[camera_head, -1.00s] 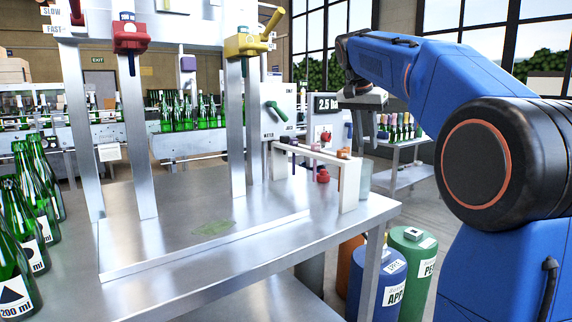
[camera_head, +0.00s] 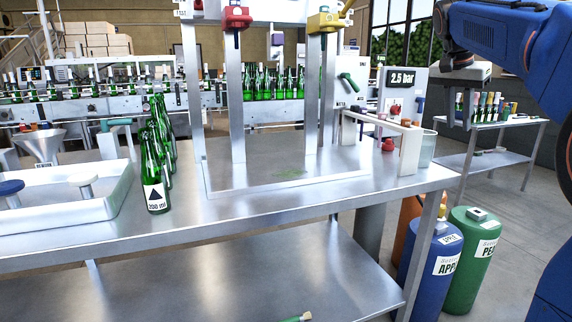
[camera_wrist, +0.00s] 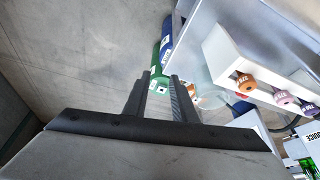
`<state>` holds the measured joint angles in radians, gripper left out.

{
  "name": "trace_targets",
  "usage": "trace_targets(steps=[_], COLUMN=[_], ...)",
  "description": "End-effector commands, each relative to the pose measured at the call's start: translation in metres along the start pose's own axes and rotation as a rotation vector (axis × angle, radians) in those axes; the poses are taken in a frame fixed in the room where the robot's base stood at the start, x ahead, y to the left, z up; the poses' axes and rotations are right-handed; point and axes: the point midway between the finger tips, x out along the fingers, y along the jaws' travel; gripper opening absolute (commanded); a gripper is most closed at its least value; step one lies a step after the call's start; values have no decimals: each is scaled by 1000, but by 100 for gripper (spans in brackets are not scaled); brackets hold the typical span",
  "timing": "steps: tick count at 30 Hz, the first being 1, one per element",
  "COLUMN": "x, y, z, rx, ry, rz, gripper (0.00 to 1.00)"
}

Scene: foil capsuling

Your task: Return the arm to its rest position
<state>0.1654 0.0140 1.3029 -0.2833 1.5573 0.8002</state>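My blue arm (camera_head: 515,35) reaches in from the upper right of the head view. My gripper (camera_head: 457,125) hangs from its end, right of the steel bench, with its fingers pointing down. In the wrist view the two dark fingers of my gripper (camera_wrist: 160,76) stand apart with nothing between them. The floor and part of a green cylinder show beyond the gap. The gripper appears clear of everything.
The steel bench (camera_head: 265,205) carries a white rack (camera_head: 410,150) at its right end and green bottles (camera_head: 154,180) at left. A blue cylinder (camera_head: 430,265) and a green cylinder (camera_head: 472,260) stand at its right. A side table (camera_head: 475,145) stands behind.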

Motion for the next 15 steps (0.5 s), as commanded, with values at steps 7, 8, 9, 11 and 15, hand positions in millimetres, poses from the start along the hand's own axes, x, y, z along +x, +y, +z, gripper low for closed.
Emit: trace_targets(steps=[7, 8, 9, 11, 15], x=[1, 1, 1, 2, 4], y=[4, 5, 6, 8, 14], z=[12, 15, 18, 24, 39], rx=[-33, -40, -48, -62, -105], ry=[-3, -3, -3, -6, -7], rz=[-12, -15, -19, -23, -39], gripper=[24, 24, 24, 24, 24])
